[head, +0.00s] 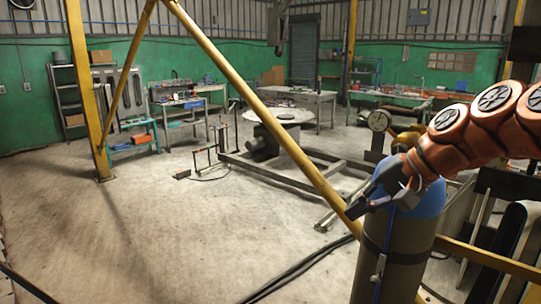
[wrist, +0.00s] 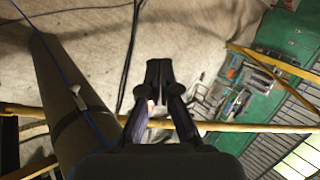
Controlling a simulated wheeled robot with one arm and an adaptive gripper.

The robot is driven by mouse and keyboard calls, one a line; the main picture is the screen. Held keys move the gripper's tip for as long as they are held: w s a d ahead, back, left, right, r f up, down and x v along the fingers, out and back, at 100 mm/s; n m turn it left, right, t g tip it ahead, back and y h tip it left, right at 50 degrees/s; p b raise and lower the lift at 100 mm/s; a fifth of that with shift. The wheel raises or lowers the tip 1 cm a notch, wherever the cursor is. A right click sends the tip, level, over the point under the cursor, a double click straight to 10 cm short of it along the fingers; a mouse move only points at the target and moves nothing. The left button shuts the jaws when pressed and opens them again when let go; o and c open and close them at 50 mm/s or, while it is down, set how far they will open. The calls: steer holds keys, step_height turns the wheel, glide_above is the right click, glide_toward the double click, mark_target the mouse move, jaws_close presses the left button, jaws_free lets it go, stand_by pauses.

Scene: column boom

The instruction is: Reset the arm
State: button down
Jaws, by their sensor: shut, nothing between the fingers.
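My orange arm reaches in from the right in the head view. My gripper (head: 362,208) is at the arm's end, beside the blue top of a tall grey-brown cylinder (head: 392,268). In the wrist view my gripper (wrist: 158,72) points away from the camera, with its dark fingers together and nothing visible between them. The cylinder shows there at the left, apart from the fingertips. I cannot tell from the head view whether the gripper touches the cylinder's top.
A yellow diagonal beam (head: 254,104) crosses the head view, and a low yellow rail (head: 490,258) runs by the cylinder. A round table (head: 278,115), a metal floor frame (head: 275,175) and workbenches stand farther back. The concrete floor (head: 150,240) at left is clear.

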steer(key=s+a+f+n+g+h, duration=0.3)
steer(key=s+a+f+h, duration=0.1)
steer(key=s+f, duration=0.85)
steer(key=s+d+f+n+g+h, duration=0.1)
steer(key=s+d+f, duration=0.1)
steer(key=s+f, duration=0.3)
steer(key=s+d+f+n+g+h, duration=0.1)
steer(key=s+f, duration=0.4)
steer(key=s, duration=0.5)
steer(key=d+h, duration=0.1)
steer(key=d, duration=0.1)
steer(key=shift+d+f+h, duration=0.3)
steer(key=shift+f, duration=0.05)
steer(key=shift+s+d, duration=0.1)
